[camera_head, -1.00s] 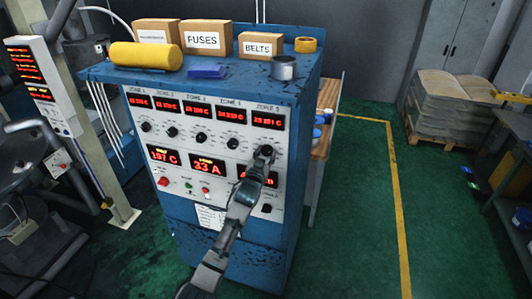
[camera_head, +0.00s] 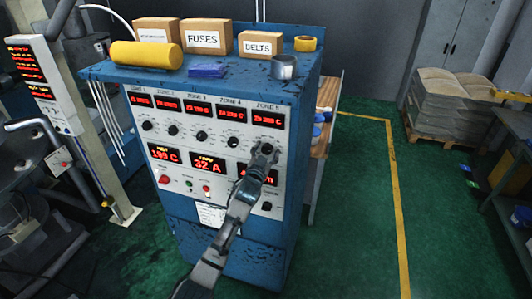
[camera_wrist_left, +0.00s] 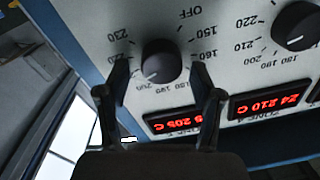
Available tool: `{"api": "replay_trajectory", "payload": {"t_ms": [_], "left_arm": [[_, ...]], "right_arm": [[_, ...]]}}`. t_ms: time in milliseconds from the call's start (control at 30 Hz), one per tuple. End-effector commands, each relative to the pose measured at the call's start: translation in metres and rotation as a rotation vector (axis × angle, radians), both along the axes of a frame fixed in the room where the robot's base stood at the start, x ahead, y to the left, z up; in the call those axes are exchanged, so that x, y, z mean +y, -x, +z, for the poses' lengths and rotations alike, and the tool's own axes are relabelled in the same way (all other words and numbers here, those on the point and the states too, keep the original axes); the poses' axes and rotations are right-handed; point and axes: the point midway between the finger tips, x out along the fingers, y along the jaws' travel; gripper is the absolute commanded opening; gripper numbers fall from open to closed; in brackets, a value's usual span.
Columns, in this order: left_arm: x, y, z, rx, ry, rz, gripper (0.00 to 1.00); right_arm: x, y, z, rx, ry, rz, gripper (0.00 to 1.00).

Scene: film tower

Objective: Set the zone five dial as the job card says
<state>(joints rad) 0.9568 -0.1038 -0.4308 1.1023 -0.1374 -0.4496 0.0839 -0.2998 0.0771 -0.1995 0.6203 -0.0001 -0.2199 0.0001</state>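The zone five dial (camera_wrist_left: 161,62) is a round black knob on a pale panel, and its white mark points near 200 on the upside-down scale. The red display beside it (camera_wrist_left: 183,123) seems to read 205 C. My left gripper (camera_wrist_left: 162,78) is open, with one finger on each side of the dial and a visible gap on both sides. In the head view my left gripper (camera_head: 264,156) is at the zone five dial and partly hides it. A white printed sheet (camera_head: 211,216) is on the cabinet front, too small to read. My right gripper is not in view.
The blue cabinet (camera_head: 250,245) carries several other dials, including the zone four dial (camera_wrist_left: 296,26). A wooden bench (camera_head: 325,120) is behind at right.

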Motion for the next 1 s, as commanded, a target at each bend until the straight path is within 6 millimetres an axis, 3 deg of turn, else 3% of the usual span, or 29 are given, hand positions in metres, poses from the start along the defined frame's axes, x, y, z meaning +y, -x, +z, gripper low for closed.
{"api": "replay_trajectory", "payload": {"t_ms": [367,800,1000], "left_arm": [[0.004,0.006,-0.005,0.008,-0.001,0.003,0.66],[0.024,0.082,-0.007,0.005,0.000,0.001,0.66],[0.030,0.107,-0.007,0.004,-0.002,0.002,0.66]], "right_arm": [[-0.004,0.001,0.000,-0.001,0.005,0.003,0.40],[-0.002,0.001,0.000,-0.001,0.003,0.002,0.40],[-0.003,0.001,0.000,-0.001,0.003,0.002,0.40]]}}
